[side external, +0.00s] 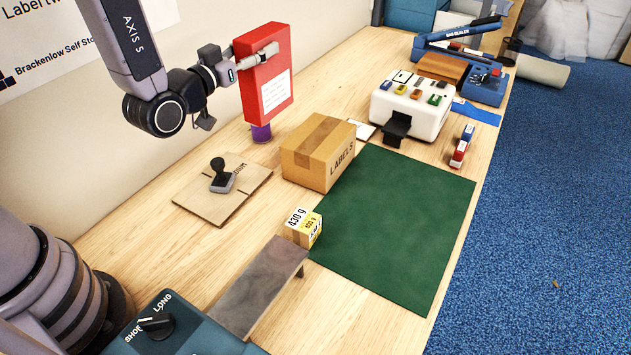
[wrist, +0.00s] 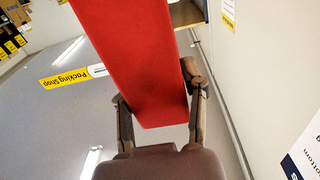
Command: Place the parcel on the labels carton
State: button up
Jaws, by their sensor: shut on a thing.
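A tall red parcel (side external: 262,75) with a white label is held upright above the table in the side view. My gripper (side external: 250,55) is shut on its upper part, with one finger across the near side. In the wrist view, the red parcel (wrist: 135,55) lies between the two fingers of my gripper (wrist: 160,95). The brown labels carton (side external: 313,158) stands closed on the table, with tape along its top and "LABELS" on its side. The parcel is behind and up to the left of it in the picture, apart from it.
A stamp (side external: 222,177) sits on flat cardboard (side external: 195,192). A small 430 g box (side external: 302,227) stands near a grey ramp (side external: 262,285). The green mat (side external: 390,225) is clear. A white machine (side external: 412,108) stands behind.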

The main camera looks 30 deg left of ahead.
aim_at(289, 57)
jog(key=w+f, duration=0.1)
jog(key=w, duration=0.2)
jog(key=w+d+f, duration=0.1)
jog(key=w, duration=0.2)
jog(key=w+f, duration=0.1)
jog(key=w, duration=0.2)
jog(key=shift+d+f, duration=0.2)
jog(key=shift+f, duration=0.15)
jog(key=w+d+f, duration=0.1)
jog(key=w+f, duration=0.3)
jog(key=f, duration=0.5)
jog(key=shift+w, duration=0.35)
jog(key=shift+d, duration=0.1)
jog(key=o, duration=1.2)
jog(key=shift+f, duration=0.1)
